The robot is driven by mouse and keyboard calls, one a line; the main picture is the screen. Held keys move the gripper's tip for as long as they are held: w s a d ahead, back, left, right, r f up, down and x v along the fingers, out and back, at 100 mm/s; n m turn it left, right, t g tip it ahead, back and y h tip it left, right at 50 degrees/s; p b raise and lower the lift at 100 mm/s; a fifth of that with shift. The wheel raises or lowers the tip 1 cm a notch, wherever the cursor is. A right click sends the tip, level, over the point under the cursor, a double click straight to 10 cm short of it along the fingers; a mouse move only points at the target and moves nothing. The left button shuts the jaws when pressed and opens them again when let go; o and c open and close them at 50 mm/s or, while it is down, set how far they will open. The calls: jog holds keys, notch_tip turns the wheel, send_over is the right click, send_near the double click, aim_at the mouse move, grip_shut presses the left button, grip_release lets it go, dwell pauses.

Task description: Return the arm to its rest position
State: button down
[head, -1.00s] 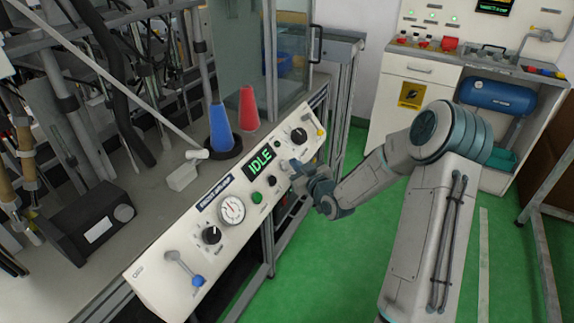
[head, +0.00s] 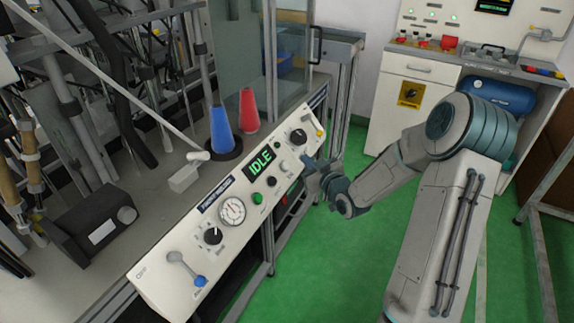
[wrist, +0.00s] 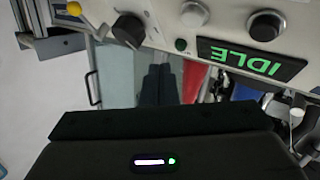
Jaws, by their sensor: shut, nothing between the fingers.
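My arm (head: 440,190) reaches in from the right in the head view. My gripper (head: 313,168) is at its end, just off the right part of the white control panel (head: 155,272), in front of the panel. In the wrist view my gripper (wrist: 158,82) shows two dark fingers pressed together with nothing between them. The panel's green IDLE display (head: 261,160) also shows upside down in the wrist view (wrist: 250,62). I cannot tell from the head view exactly how wide the gap to the panel is.
The panel carries a gauge (head: 232,211), a black knob (head: 299,138) and a lever with a blue tip (head: 200,281). A blue cone (head: 222,130) and a red cone (head: 249,110) stand behind it. Green floor (head: 350,270) is clear below my arm. A white cabinet (head: 425,72) stands at the back.

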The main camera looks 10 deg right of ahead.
dwell(0.6)
jog(key=s+r+m+g+h+p, duration=0.2)
jog(key=s+r, duration=0.4)
jog(key=s, duration=0.5)
jog(key=s+r+m+g+h+p, duration=0.2)
jog(key=s+r+g+p, duration=0.2)
jog(key=s, duration=0.8)
jog(key=s+a+r+m+g+h+p, duration=0.1)
jog(key=s+r+m+g+h+p, duration=0.1)
jog(key=s+r+g, duration=0.5)
jog(key=s+r+p, duration=0.1)
jog(key=s, duration=0.3)
jog(key=shift+s+r, duration=0.25)
jog(key=shift+s, duration=0.1)
jog(key=shift+a, duration=0.1)
